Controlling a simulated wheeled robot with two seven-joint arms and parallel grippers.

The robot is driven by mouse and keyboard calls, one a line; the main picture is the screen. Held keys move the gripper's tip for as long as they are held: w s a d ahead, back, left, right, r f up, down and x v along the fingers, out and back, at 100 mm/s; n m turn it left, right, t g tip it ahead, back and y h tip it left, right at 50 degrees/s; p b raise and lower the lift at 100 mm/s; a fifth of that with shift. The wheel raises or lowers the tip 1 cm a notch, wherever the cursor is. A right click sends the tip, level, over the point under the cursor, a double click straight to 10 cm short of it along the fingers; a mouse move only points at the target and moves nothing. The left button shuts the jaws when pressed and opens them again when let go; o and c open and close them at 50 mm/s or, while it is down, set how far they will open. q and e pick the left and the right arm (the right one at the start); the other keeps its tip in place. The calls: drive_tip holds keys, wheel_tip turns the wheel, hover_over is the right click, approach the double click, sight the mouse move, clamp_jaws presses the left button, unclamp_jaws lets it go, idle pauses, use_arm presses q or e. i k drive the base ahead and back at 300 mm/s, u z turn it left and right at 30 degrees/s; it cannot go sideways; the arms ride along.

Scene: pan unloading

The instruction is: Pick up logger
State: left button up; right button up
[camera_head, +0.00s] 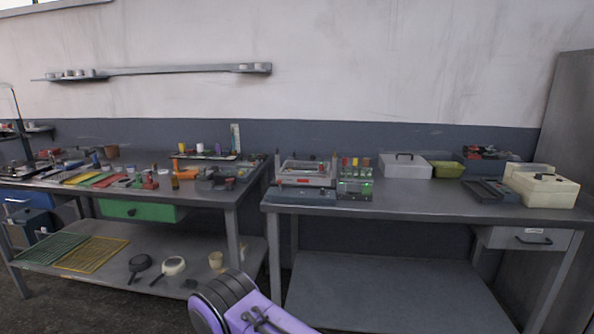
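I cannot tell for sure which object is the logger. On the right bench (420,203) a grey flat device (305,174) stands at the left end. Right beside it is a small green unit (355,187) with red, yellow and green upright parts on top. Both are small in the view, and their details are unclear. Neither of my grippers shows in the head view.
Farther right on the bench are a grey case with a handle (406,167), a green bin (447,169), a dark tray (490,190) and a cream box (542,190). The left bench (215,196) is crowded with tools. Pans (140,264) lie on its lower shelf. The right bench's middle front is clear.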

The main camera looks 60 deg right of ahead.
sight(306, 170)
drive_tip(key=z, duration=0.35)
drive_tip(key=i, duration=0.95)
drive_tip(key=z, duration=1.45)
drive_tip(key=i, duration=0.85)
drive_tip(key=z, duration=0.8)
